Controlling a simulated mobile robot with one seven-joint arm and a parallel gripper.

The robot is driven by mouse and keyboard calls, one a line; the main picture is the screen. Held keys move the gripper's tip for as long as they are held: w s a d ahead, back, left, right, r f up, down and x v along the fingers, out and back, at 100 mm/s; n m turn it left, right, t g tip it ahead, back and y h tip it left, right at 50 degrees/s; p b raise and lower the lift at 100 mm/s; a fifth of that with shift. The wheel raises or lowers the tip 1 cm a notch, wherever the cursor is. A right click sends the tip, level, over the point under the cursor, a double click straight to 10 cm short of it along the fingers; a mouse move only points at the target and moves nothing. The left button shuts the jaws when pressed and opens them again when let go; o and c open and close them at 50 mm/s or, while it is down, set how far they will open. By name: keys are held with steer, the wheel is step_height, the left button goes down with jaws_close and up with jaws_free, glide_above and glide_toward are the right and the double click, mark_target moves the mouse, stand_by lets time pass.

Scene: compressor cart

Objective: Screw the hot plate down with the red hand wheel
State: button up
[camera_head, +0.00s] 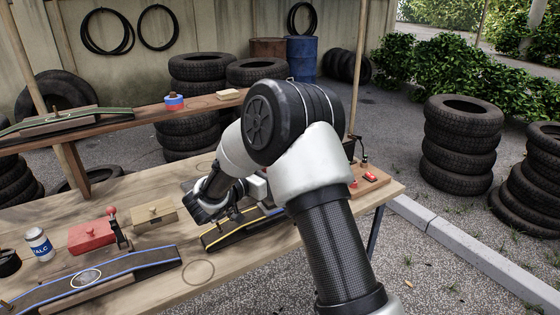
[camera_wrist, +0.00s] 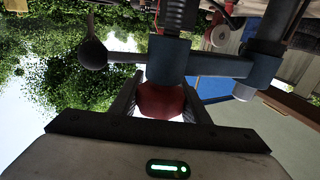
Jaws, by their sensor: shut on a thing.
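In the wrist view my gripper (camera_wrist: 162,85) has its two dark fingers on either side of a red rounded piece, which looks like the red hand wheel (camera_wrist: 160,102). The fingers are shut on it. A blue-grey sleeve (camera_wrist: 169,60) sits right against the red piece, with a dark ribbed part (camera_wrist: 180,15) beyond it. A blue-grey crossbar (camera_wrist: 220,65) runs through there, with a black ball (camera_wrist: 93,54) on its left end. In the head view my arm hides the fingers, the wheel and most of the clamp. I cannot clearly make out the hot plate.
On the wooden bench stand a red box (camera_head: 92,236), a tan box (camera_head: 154,215), a talc can (camera_head: 39,244) and a blue-edged strip on a stand (camera_head: 150,262). A yellow-edged strip (camera_head: 230,232) lies near my wrist. A wooden board (camera_head: 372,184) with small red parts is right.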

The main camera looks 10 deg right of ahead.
steer(key=o, duration=1)
steer(key=shift+f, duration=0.2)
steer(key=shift+o, duration=0.2)
steer(key=shift+r, duration=0.1)
steer(key=p+v, duration=0.2)
steer(key=v, duration=1.5)
steer(key=shift+s, duration=0.2)
steer(key=shift+a, duration=0.1)
